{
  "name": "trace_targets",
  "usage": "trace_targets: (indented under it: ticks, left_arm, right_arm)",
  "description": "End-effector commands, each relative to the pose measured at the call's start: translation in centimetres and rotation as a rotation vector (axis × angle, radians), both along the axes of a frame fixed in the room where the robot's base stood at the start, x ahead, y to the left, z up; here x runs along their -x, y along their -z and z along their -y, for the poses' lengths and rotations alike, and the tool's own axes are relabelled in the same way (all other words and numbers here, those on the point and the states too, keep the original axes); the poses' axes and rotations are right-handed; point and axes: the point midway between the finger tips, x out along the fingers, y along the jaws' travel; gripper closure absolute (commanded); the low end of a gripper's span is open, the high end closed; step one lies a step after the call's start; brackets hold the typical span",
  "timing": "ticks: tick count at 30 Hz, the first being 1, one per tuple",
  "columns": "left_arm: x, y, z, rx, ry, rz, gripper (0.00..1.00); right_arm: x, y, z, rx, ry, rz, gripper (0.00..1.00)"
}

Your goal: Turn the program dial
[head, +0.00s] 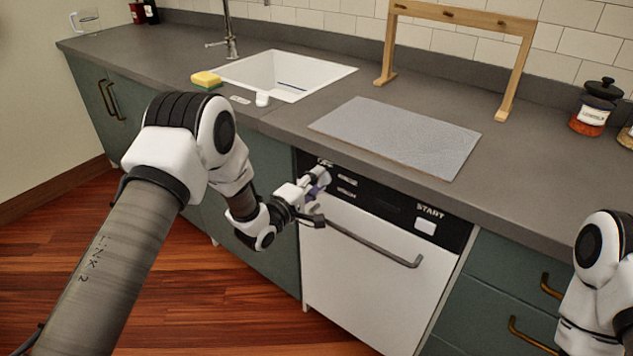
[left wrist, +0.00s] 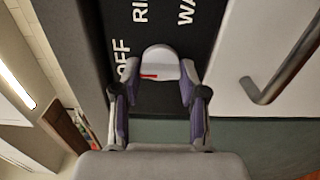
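The white program dial (left wrist: 160,62) sits on the black panel of the dishwasher (head: 370,270), seen close in the left wrist view. A short red mark shows on its left part, on the side of the OFF label; other labels beside it are partly cut off. My left gripper (head: 320,183) is at the panel's left end in the head view and hides most of the dial there. In the left wrist view its two purple-padded fingers (left wrist: 159,78) flank the dial closely and appear to touch both sides. My right gripper is not in view; only part of that arm shows.
The dishwasher's bar handle (head: 375,243) runs below the panel, close to my left gripper. A START button (head: 425,226) is at the panel's right. Above are the counter edge, a grey board (head: 395,137), a sink (head: 285,75) and a sponge (head: 206,78).

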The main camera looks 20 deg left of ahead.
Motion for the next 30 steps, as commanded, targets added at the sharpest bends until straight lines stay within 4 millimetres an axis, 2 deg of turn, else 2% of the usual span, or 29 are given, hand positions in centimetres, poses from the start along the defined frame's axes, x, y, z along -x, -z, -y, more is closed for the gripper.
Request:
trace_targets:
  ticks: [1,2,11,14,17,24,27,30]
  left_arm:
    - [0.0,-0.1,-0.1,0.001,-0.001,0.002,0.38]
    - [0.0,-0.1,-0.1,0.000,-0.001,0.001,0.33]
    - [0.1,0.0,0.0,-0.001,0.001,0.000,0.33]
    - [0.8,0.0,-0.3,-0.001,0.000,-0.002,0.33]
    - [2.5,0.0,-1.0,0.001,-0.001,-0.003,0.33]
    - [8.3,0.0,-3.2,0.003,-0.004,-0.003,0.33]
    - [10.1,0.0,-3.8,0.002,-0.003,-0.002,0.33]
    - [11.0,0.0,-4.1,0.001,-0.002,0.000,0.33]
  right_arm:
    - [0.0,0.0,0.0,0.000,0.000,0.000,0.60]
    - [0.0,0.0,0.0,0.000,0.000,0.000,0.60]
    - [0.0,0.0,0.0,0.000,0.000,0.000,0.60]
    - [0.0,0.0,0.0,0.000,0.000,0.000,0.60]
    - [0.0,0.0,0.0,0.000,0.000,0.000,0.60]
    - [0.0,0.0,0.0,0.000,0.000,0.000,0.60]
    - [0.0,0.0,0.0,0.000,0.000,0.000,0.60]
    - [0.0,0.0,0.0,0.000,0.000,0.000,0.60]
